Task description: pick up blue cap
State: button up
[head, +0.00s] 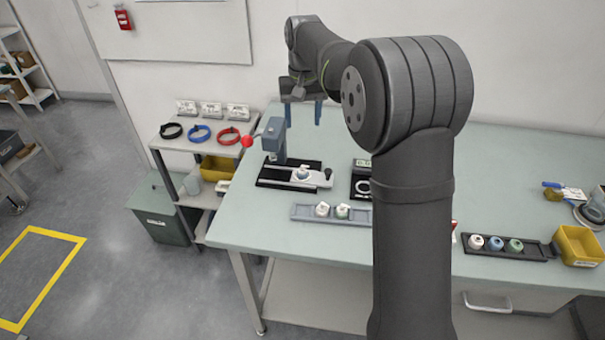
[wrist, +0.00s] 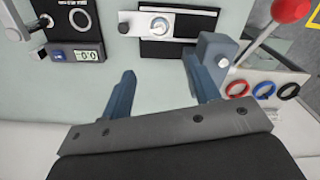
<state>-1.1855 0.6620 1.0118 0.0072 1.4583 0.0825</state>
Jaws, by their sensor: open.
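A small blue cap (head: 495,243) sits in a dark tray (head: 538,254) on the right part of the bench, between a pinkish-white cap (head: 476,242) and a green cap (head: 515,245). My gripper (head: 302,112) is open and empty, raised over the back left of the bench, far to the left of the blue cap. In the wrist view its two blue-grey fingers (wrist: 160,78) stand apart with bare bench between them. The blue cap does not show in the wrist view.
A press (head: 274,138) with a red-knobbed lever stands near the gripper; it also shows in the wrist view (wrist: 212,55). A grey tray (head: 300,212) holds two capped pieces. A yellow bin (head: 578,246) stands right of the dark tray. My arm hides the bench's middle.

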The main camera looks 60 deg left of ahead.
aim_at(302, 166)
notch_tip(302, 166, down, 17)
jog(key=shift+s, duration=0.1)
dwell(0.6)
jog(key=shift+c, duration=0.3)
jog(key=c, duration=0.7)
jog(key=shift+c, duration=0.2)
